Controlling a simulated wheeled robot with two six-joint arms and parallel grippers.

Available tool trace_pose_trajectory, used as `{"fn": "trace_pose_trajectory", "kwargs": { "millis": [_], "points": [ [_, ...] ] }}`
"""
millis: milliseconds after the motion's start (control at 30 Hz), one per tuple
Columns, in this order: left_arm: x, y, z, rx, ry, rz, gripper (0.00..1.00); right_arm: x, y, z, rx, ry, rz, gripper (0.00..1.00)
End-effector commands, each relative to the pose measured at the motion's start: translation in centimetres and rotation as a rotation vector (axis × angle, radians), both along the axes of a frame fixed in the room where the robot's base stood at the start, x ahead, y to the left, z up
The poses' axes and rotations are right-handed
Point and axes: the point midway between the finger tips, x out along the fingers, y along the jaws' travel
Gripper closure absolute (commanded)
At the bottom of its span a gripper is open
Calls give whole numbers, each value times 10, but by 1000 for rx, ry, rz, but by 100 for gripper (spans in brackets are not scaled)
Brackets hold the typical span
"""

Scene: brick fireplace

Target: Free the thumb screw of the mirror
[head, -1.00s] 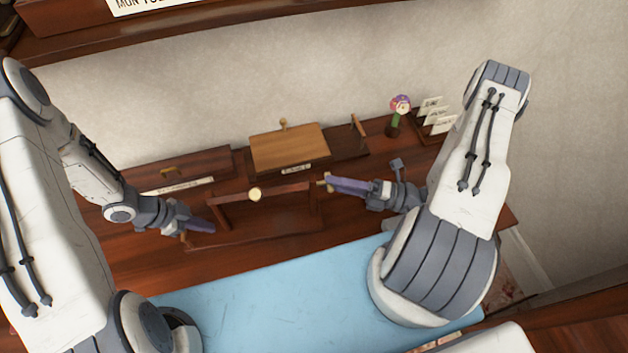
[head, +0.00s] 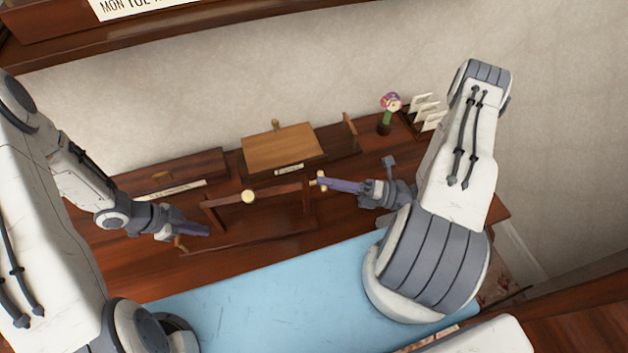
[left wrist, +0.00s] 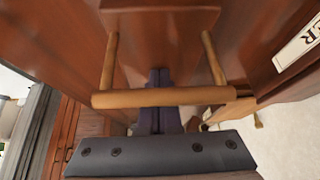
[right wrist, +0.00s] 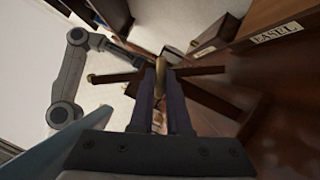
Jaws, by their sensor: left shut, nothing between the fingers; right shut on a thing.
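My right gripper (head: 327,184) is shut on the thumb screw from the right. In the right wrist view the screw (right wrist: 161,66) shows between the fingertips. My left gripper (head: 208,232) is shut and empty at the left end of the stand. In the left wrist view a wooden bar handle (left wrist: 165,97) on two rods crosses in front of its fingers (left wrist: 159,78). Whether they touch is unclear.
A wooden box with a light lid (head: 283,146) and a long labelled box (head: 175,175) stand behind the mirror. A flower figure (head: 390,105) and a card rack (head: 425,113) are at the back right. A blue mat (head: 270,290) lies clear in front.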

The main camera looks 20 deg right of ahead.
Motion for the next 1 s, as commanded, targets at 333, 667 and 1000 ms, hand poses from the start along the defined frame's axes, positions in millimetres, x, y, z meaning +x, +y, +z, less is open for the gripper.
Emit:
{"fn": "trace_pose_trajectory", "kwargs": {
  "millis": [333, 667, 1000],
  "points": [
    [-3, 0, -4, 4, 8, -2, 100, 1, 0, -2, -25, -300, 0, 100],
    [-3, 0, -4, 4, 8, -2, 100, 3, 0, -3, -55, -615, 1, 100],
    [-3, 0, -3, 4, 8, -2, 100, 4, -1, -3, -86, -920, 1, 100]
  ]
}}
